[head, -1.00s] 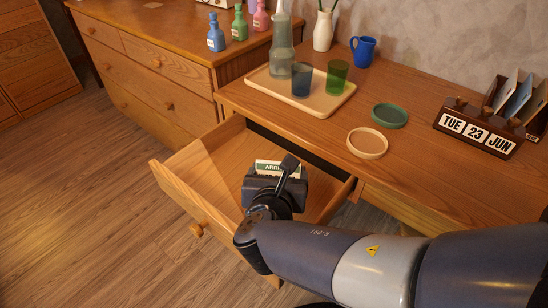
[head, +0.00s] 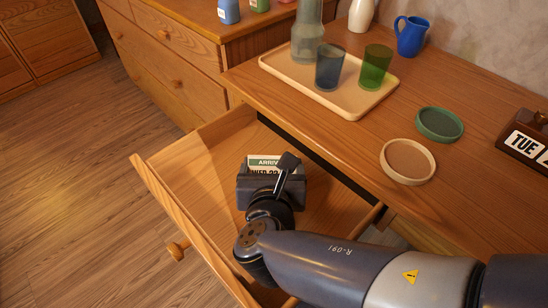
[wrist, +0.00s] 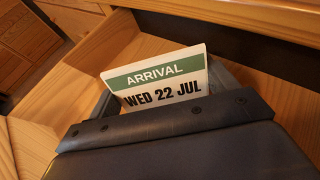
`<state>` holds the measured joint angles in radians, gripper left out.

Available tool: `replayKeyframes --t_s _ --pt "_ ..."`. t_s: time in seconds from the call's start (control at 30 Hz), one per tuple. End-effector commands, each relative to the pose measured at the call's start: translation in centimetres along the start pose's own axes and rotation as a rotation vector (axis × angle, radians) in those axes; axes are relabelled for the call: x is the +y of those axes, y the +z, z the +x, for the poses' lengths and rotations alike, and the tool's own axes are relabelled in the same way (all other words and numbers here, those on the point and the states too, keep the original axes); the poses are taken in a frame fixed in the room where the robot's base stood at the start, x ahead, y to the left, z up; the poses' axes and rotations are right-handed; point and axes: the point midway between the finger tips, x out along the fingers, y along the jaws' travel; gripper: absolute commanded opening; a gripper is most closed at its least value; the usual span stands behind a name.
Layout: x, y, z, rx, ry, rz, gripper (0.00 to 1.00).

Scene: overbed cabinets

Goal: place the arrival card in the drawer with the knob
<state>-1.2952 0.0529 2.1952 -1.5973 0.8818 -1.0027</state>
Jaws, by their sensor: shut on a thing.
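The arrival card (wrist: 158,78) is white with a green "ARRIVAL" band and reads "WED 22 JUL". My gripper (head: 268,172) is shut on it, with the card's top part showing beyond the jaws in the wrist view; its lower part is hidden. In the head view the card (head: 263,161) is inside the outline of the open drawer (head: 195,160). The drawer is pulled out from the desk and has a round wooden knob (head: 178,250) on its front. I cannot tell whether the card touches the drawer floor.
The desk top (head: 300,110) above the drawer holds a tray (head: 345,105) with a carafe and two glasses, a green coaster (head: 440,124), a beige coaster (head: 407,161), a blue jug (head: 411,36) and a date block (head: 528,143). A chest of drawers (head: 170,60) stands at the back left.

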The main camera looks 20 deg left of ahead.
Motion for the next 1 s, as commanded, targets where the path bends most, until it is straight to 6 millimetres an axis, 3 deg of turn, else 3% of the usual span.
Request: replayKeyframes --t_s 0.1,0.3,0.47,0.73,1.0 --pt "-0.1 -0.7 2.8 0.0 -0.006 0.001 0.6" --pt "-0.1 -0.7 5.7 0.0 -0.002 0.0 0.6" --pt "0.0 -0.7 6.7 0.0 -0.001 -0.001 0.6" --pt "0.0 -1.7 10.0 0.0 -0.001 0.0 0.6" --pt "0.0 -1.5 10.1 0.0 0.001 0.0 0.6"
